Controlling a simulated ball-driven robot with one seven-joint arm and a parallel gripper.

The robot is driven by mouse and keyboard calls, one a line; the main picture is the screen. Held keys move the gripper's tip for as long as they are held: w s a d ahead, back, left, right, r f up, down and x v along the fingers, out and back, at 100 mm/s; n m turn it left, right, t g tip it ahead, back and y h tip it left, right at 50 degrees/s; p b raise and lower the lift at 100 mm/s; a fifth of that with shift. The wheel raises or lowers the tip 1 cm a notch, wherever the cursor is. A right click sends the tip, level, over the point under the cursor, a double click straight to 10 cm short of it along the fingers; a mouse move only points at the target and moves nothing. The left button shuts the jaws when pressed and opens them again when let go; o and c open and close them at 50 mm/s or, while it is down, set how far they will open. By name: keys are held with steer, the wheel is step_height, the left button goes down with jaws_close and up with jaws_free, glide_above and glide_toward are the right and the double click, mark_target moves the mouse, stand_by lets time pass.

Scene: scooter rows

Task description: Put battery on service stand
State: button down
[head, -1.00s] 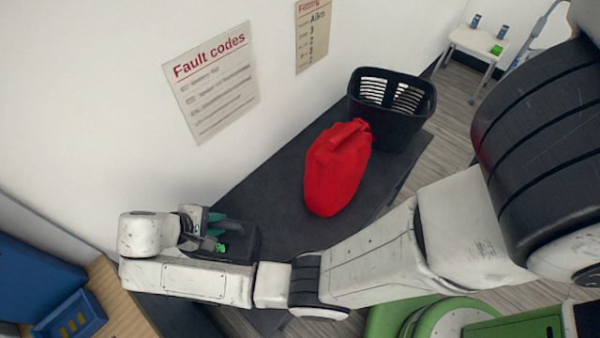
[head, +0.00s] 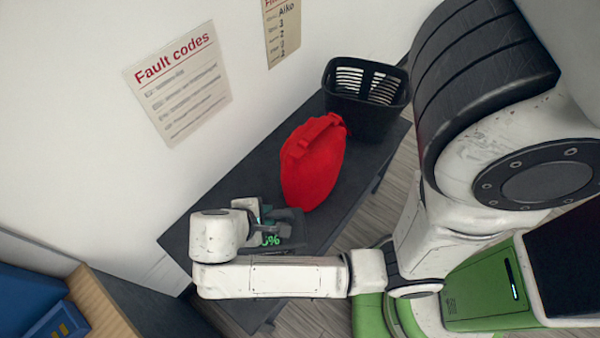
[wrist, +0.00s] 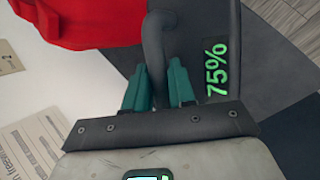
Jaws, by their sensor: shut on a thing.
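The battery (head: 292,232) is a dark block with a green charge display, partly hidden behind my wrist in the head view. In the wrist view the battery (wrist: 245,60) shows a green "75%" and a dark curved handle (wrist: 154,45). My gripper (wrist: 158,85) has teal fingers on both sides of this handle and is shut on it. In the head view my gripper (head: 266,212) is over the near part of a dark bench (head: 230,190). I cannot tell whether the battery touches the bench. I cannot identify the service stand for sure.
A wall stands along the left. A wooden top (head: 98,305) with a blue dock (head: 58,322) is at lower left.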

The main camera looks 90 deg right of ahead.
mark_target(293, 229)
steer(key=s+r, duration=0.1)
steer(key=s, duration=0.1)
steer(key=s+r, duration=0.1)
steer(key=s, duration=0.1)
steer(key=s+a+r, duration=0.1)
steer(key=s, duration=0.1)
steer(key=shift+s+r, duration=0.2)
steer(key=shift+s, duration=0.2)
steer(key=w+d+f+b, duration=0.1)
steer(key=w+d+f, duration=0.7)
steer(key=w+f, duration=0.3)
steer(key=shift+f, duration=0.9)
steer(key=c, duration=0.9)
jaws_free()
steer(key=shift+f, duration=0.1)
steer(key=shift+c, duration=0.2)
steer(key=shift+a, duration=0.1)
